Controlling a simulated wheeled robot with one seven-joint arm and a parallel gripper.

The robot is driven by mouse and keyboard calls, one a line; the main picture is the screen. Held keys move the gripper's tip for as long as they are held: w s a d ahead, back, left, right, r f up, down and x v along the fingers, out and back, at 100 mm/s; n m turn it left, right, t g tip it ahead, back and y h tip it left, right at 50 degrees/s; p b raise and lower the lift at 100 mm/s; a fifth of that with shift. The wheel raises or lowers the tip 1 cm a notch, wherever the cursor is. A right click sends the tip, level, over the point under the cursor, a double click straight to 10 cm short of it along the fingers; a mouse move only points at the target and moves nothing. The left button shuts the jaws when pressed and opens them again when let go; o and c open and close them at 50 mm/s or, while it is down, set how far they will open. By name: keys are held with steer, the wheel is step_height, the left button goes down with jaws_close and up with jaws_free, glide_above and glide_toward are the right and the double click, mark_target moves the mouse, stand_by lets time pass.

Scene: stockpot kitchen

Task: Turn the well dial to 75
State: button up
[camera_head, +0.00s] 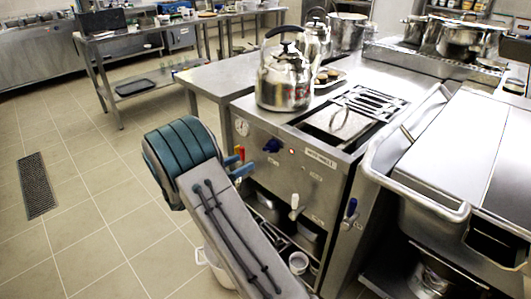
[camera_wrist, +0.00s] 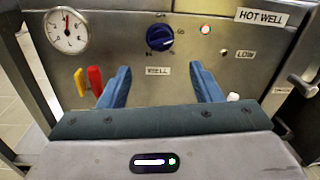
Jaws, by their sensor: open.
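The well dial (camera_wrist: 160,39) is a round dark blue knob on the steel front panel, above a label reading WELL. Small scale marks surround it, too small to read surely, and I cannot tell its exact setting. In the head view the dial (camera_head: 271,146) shows on the panel below the kettle. My gripper (camera_wrist: 161,76) is open, its two blue fingers spread apart and pointing at the panel. The dial appears between and above the fingertips in the wrist view. Nothing is between the fingers, and they appear apart from the dial.
A yellow lever (camera_wrist: 80,82) and red lever (camera_wrist: 95,79) stand close left of my left finger. A round gauge (camera_wrist: 67,31) is at upper left. A kettle (camera_head: 284,82) stands on top. A white-handled tap (camera_head: 295,206) projects lower down. Floor (camera_head: 95,210) at left is clear.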

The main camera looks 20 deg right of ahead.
mark_target(266, 149)
steer(key=x, duration=1.1)
steer(key=shift+b, duration=0.35)
steer(key=shift+a, duration=0.1)
steer(key=c, duration=1)
